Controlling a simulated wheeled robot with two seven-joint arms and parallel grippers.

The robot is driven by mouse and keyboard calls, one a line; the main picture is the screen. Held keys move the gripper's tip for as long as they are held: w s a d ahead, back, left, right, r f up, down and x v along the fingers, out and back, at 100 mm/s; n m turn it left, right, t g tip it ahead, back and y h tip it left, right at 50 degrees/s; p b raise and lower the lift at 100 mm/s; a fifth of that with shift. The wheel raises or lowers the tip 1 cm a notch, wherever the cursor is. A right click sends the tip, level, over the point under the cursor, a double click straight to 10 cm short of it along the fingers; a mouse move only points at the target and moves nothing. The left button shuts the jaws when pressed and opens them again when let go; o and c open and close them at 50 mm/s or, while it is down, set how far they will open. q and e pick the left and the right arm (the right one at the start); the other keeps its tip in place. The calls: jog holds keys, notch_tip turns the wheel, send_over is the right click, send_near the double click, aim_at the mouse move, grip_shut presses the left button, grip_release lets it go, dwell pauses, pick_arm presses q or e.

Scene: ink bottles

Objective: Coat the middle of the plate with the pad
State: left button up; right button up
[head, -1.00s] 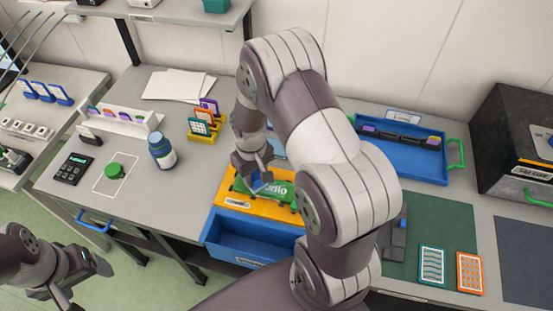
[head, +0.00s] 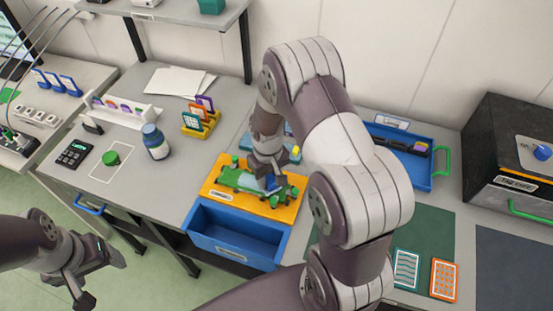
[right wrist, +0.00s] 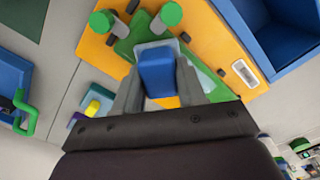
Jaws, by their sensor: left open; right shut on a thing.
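The green plate (head: 238,181) lies in an orange fixture (head: 215,191) with green knobs, in the middle of the head view. In the right wrist view the plate (right wrist: 203,78) shows under a pad with a blue handle (right wrist: 157,72). My right gripper (right wrist: 158,85) is shut on this handle; in the head view it (head: 272,184) is over the right part of the plate. The pad's light underside is close to the plate; whether it touches is unclear. My arm hides part of the fixture. My left gripper (head: 98,278) is open and empty, off the bench at the lower left.
An open blue drawer (head: 235,232) juts out in front of the fixture. A dark blue ink bottle (head: 155,142) and a green-topped item (head: 111,158) stand to the left. A blue tray (head: 418,175) and dark green mat (head: 425,228) lie to the right.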

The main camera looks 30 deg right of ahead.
notch_tip(320, 180, up, 3)
jog(key=shift+w+f+p, duration=0.1)
jog(key=shift+f+p, duration=0.05)
jog(key=shift+p, duration=0.15)
jog(key=shift+w+a+r+p, duration=0.15)
jog(key=shift+a+r+p, duration=0.1)
jog(key=shift+r+p, duration=0.45)
notch_tip(320, 180, up, 3)
jog(key=shift+d+p, duration=0.15)
jog(key=shift+p, duration=1.1)
jog(key=shift+r+p, duration=0.4)
jog(key=shift+r, duration=0.1)
pick_arm(q)
jog(key=r, duration=0.4)
jog(key=s+r, duration=0.1)
jog(key=r, duration=0.1)
jog(key=shift+w+f, duration=0.1)
pick_arm(e)
jog(key=shift+f, duration=0.1)
